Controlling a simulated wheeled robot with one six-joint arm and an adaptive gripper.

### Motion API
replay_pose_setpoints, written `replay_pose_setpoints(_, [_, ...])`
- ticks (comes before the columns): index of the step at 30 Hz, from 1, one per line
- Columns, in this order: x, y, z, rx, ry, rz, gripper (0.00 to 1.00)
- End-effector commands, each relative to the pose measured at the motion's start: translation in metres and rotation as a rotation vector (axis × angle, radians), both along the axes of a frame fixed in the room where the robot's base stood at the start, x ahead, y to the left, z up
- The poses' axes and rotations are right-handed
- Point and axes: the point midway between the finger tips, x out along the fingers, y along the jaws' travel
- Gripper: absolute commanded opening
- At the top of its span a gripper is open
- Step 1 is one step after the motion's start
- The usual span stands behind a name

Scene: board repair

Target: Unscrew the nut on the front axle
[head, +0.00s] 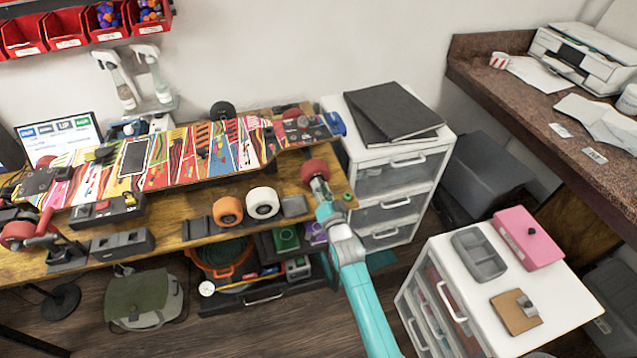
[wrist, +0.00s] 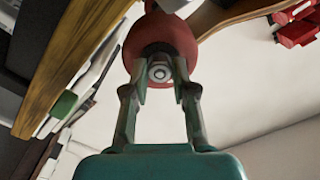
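The skateboard (head: 165,160) with its colourful patterned deck lies across the wooden workbench. A dark red wheel (head: 314,170) stands out at its right end, over the bench's front edge. In the wrist view the wheel (wrist: 192,42) is seen end-on, with the silvery axle nut (wrist: 160,73) at its dark hub. My gripper (wrist: 161,78) is at the wheel's outer face, its two fingers on either side of the nut and apparently touching it. In the head view my gripper (head: 320,188) hides the nut.
Orange (head: 228,211) and white (head: 262,203) wheels stand on the bench left of my gripper. A white drawer unit (head: 395,160) with dark folders is close on the right. Another cabinet (head: 500,290) with a grey tray and pink box is nearer right. Floor is clear between them.

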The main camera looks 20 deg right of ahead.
Motion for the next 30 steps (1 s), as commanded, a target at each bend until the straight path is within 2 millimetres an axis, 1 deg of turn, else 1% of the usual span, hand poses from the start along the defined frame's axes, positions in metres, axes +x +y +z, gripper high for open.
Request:
replay_pose_setpoints(11, [0.0001,0.0000,0.0003,-0.012,0.000,0.000,0.00])
replay_pose_setpoints(14, [0.0001,0.0000,0.0003,-0.078,0.000,0.000,0.00])
replay_pose_setpoints(18, [-0.0001,0.0000,0.0003,-0.217,0.000,0.000,0.00])
replay_pose_setpoints(25, [-0.0003,-0.0001,0.0002,-0.210,0.000,0.000,0.00])
replay_pose_setpoints(30, [-0.0044,0.0000,-0.0004,-0.209,0.001,0.000,0.00])
